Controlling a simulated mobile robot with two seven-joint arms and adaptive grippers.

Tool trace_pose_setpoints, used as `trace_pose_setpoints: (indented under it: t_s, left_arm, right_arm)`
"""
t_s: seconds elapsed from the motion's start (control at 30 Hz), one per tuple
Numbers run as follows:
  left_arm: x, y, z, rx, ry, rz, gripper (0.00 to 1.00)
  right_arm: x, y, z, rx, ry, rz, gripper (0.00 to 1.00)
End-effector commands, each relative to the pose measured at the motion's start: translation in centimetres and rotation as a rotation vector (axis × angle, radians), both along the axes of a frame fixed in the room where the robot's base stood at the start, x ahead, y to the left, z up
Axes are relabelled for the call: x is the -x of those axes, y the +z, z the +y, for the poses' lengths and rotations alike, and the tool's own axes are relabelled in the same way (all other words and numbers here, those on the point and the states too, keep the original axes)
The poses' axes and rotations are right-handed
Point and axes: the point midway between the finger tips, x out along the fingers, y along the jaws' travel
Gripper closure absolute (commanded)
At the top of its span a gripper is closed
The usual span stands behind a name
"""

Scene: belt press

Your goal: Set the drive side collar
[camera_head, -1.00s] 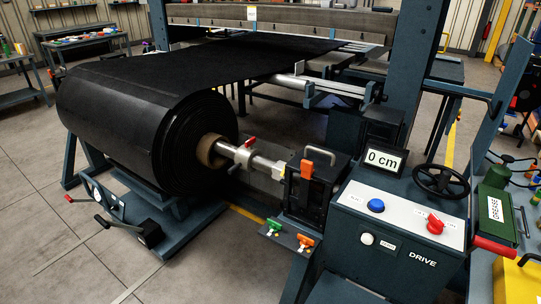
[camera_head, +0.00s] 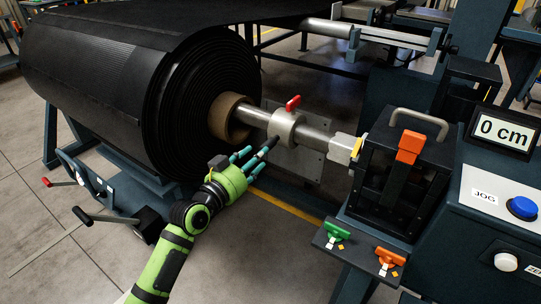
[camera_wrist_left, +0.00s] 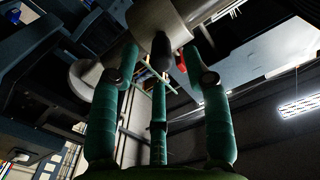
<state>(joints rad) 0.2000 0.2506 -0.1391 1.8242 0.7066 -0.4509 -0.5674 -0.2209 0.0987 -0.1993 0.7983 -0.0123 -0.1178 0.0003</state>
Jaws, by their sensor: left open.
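The drive side collar (camera_head: 287,128) is a pale metal ring around the steel shaft (camera_head: 318,138), between the roll's core and the drive housing. A red lever (camera_head: 292,103) stands up from its top. My left gripper (camera_head: 256,152), with green-blue fingers, is open just below and left of the collar, its fingertips close to the collar's lower side. In the left wrist view the collar (camera_wrist_left: 155,18) is beyond the spread fingers, with a dark handle (camera_wrist_left: 162,52) pointing toward them. I cannot tell whether any finger touches it. My right gripper is not in view.
A large black belt roll (camera_head: 165,95) on a brown core (camera_head: 228,117) fills the left. The dark drive housing (camera_head: 395,170) with an orange latch (camera_head: 409,147) stands right. Below it, a shelf holds green (camera_head: 337,229) and orange (camera_head: 389,258) clamps. A display (camera_head: 504,131) reads 0 cm.

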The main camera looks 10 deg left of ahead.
Motion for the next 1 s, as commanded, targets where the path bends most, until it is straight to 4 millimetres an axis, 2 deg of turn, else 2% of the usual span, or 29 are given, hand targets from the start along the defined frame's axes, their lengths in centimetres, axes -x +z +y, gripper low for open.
trace_pose_setpoints:
  t_s: [0.1, 0.5, 0.87, 0.9, 0.97, 1.0]
  left_arm:
    - [-0.8, 0.7, -0.5, 0.003, -0.006, -0.015, 0.52]
    - [-5.8, 0.6, -2.5, 0.002, -0.003, -0.013, 0.52]
    - [-6.4, 0.5, -2.7, 0.0, -0.004, -0.011, 0.52]
    - [-6.4, 0.5, -2.7, 0.0, -0.004, -0.011, 0.6]
    - [-6.4, 0.5, -2.7, 0.0, -0.004, -0.011, 0.84]
    - [-6.4, 0.5, -2.7, 0.0, -0.004, -0.011, 1.0]
  right_arm:
    - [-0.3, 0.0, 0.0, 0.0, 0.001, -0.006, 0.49]
    - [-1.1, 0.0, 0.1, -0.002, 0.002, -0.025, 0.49]
    - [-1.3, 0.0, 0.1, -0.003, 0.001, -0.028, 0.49]
    - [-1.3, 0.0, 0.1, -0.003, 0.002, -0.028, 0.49]
    - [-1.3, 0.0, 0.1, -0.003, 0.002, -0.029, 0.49]
    - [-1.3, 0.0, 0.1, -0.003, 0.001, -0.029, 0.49]
